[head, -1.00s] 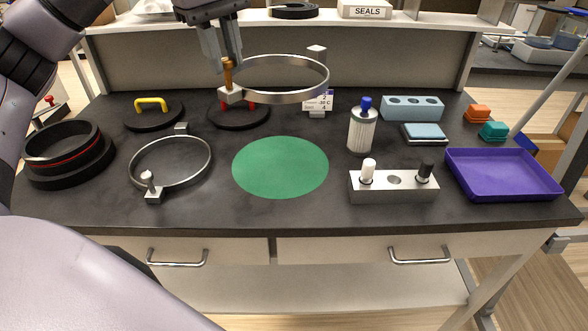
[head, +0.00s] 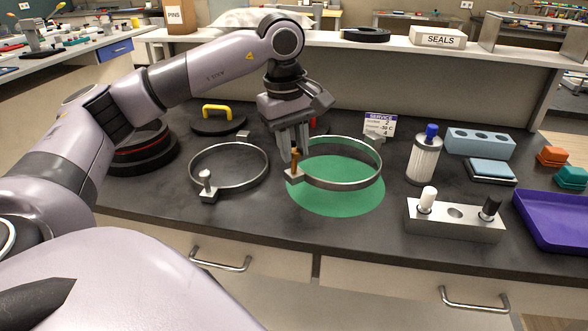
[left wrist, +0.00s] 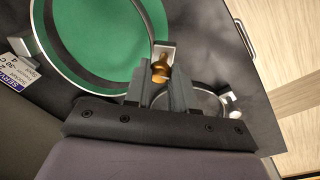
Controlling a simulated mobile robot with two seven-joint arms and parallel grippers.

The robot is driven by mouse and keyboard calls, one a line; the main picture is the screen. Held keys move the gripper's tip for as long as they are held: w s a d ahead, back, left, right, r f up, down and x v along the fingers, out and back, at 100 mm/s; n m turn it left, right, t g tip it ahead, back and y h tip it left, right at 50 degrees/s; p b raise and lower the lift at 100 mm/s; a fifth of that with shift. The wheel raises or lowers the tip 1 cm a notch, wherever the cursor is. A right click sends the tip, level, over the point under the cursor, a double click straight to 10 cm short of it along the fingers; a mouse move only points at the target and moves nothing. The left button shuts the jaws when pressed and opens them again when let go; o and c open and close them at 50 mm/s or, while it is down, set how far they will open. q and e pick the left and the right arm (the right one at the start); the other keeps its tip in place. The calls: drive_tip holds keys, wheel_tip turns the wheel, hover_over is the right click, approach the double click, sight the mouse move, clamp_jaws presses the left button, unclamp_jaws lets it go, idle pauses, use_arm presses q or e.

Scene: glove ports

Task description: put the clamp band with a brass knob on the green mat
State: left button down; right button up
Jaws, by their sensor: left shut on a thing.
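The clamp band with a brass knob (head: 340,185) is a grey metal ring with a block and a brass knob (head: 295,158). My left gripper (head: 291,157) is shut on the brass knob. In the left wrist view the brass knob (left wrist: 160,70) sits between the fingers. The ring appears over the green mat (head: 335,203); the knob end reaches the mat's left edge. I cannot tell whether the band touches the mat. A second clamp band (head: 229,187), with a silver knob, lies on the bench to the left. My right gripper is not in view.
A filter cartridge (head: 423,160), a metal block (head: 455,222) with white and black knobs, and a purple tray (head: 552,220) stand to the right. A yellow-handled lid (head: 217,122) and a black-and-red ring stack (head: 142,152) are at the left. A service card (head: 379,124) stands behind the mat.

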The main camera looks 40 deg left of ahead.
sight(293, 172)
use_arm(q)
drive_tip(key=shift+f, duration=2.6)
drive_tip(key=c, duration=0.9)
unclamp_jaws()
drive_tip(key=shift+c, duration=0.2)
drive_tip(key=shift+r, duration=0.1)
wheel_tip(293, 172, up, 12)
drive_tip(key=s, duration=0.1)
drive_tip(key=shift+s+a, duration=0.15)
drive_tip(key=shift+a, duration=0.05)
drive_tip(key=shift+s, duration=0.1)
